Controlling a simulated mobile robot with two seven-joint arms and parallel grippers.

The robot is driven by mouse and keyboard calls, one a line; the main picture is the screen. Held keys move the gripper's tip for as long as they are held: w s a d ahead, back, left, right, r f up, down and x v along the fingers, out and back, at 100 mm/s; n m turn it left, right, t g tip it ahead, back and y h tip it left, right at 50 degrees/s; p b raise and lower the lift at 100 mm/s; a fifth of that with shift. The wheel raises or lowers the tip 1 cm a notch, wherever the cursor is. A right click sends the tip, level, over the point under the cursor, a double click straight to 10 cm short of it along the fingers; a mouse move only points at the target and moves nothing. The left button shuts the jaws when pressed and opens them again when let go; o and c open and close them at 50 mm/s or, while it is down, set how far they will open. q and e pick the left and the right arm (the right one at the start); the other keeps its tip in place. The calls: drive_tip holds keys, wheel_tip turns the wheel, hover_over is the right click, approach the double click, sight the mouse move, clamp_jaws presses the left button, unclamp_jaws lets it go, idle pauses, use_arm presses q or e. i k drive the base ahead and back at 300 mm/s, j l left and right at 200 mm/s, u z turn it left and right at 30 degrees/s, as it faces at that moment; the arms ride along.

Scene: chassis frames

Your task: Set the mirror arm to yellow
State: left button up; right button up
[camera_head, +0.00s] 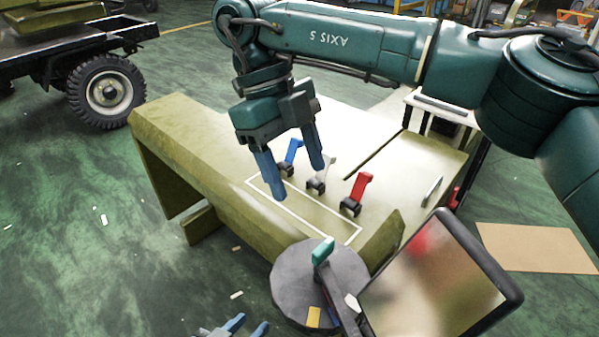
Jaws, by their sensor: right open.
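A round dark grey disc (292,283) sits at the front end of the olive chassis part. A dark mirror arm (336,283) with a teal-green grip (322,251) lies over its right side, the grip toward the far edge. A yellow mark (314,317) is on the disc's near part, left of the arm; a white mark (352,302) is by the arm's right side. A framed mirror (432,287) stands to the right. My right gripper (298,183) is open and empty above the levers. My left gripper (248,327) shows only blue fingertips, apart, at the bottom edge.
A blue lever (292,153), a white lever (324,175) and a red lever (358,192) stand on the olive panel (393,165) under my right gripper. A tan board (537,248) lies at right. A wheeled vehicle (107,88) is at upper left.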

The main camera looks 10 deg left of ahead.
sight(324, 276)
drive_tip(key=k, duration=1.5)
